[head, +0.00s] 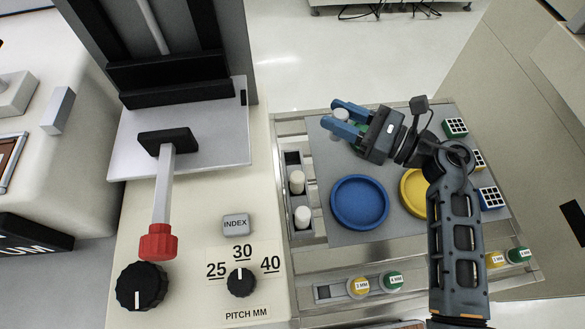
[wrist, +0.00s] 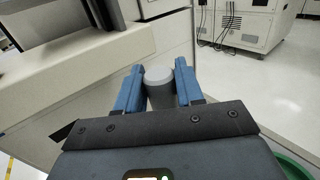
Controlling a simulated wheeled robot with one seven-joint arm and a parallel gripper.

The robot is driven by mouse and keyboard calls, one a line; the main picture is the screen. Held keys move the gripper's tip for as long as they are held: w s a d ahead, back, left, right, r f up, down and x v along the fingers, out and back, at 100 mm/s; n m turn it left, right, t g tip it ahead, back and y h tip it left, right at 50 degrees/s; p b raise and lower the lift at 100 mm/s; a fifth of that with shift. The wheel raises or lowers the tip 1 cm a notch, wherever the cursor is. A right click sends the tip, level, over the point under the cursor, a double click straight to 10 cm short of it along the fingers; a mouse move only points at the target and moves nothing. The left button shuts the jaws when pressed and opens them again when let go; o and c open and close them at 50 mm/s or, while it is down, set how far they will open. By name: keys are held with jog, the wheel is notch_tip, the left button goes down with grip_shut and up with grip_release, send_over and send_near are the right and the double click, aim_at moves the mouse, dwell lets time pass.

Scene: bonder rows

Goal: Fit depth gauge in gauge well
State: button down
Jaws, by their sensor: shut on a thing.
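My gripper (head: 347,119) is at the back left of the cart top, its blue fingers pointing left. In the wrist view, the fingers (wrist: 158,90) are closed around a grey cylinder with a flat, pale round top (wrist: 158,75), which stands upright between them. I take this cylinder to be the depth gauge, though no label shows on it. It also shows, partly covered by the fingers, in the head view (head: 341,116). I cannot pick out the gauge well with certainty in either view.
A metal rack (head: 291,160) with two white cylinders stands along the cart's left side. A blue dish (head: 360,202), a yellow dish (head: 413,192) and several gridded cubes (head: 455,127) are on the grey mat. Labelled jars stand in front. The machine (head: 236,250) with a red-ended lever (head: 157,241) is left.

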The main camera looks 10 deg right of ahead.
jog(key=s+f+n+g+y+b, duration=0.2)
jog(key=s+f+n+g+y, duration=0.15)
jog(key=s+n+g, duration=0.35)
jog(key=m+g, duration=0.1)
jog(key=g, duration=0.1)
send_over(293, 153)
jog(key=s, duration=0.2)
notch_tip(293, 153, down, 8)
jog(key=shift+w+a+f+b, duration=0.15)
jog(key=shift+f+b, duration=0.3)
jog(key=shift+f, duration=1.35)
jog(key=shift+f, duration=0.15)
jog(key=c, duration=0.7)
grip_release()
jog(key=shift+r, duration=0.3)
jog(key=d, duration=0.4)
jog(key=s+d+b, duration=0.1)
jog(key=d, duration=0.3)
jog(key=d+b, duration=0.1)
jog(key=d, duration=0.3)
jog(key=shift+s+f, duration=0.15)
jog(key=shift+s, duration=0.2)
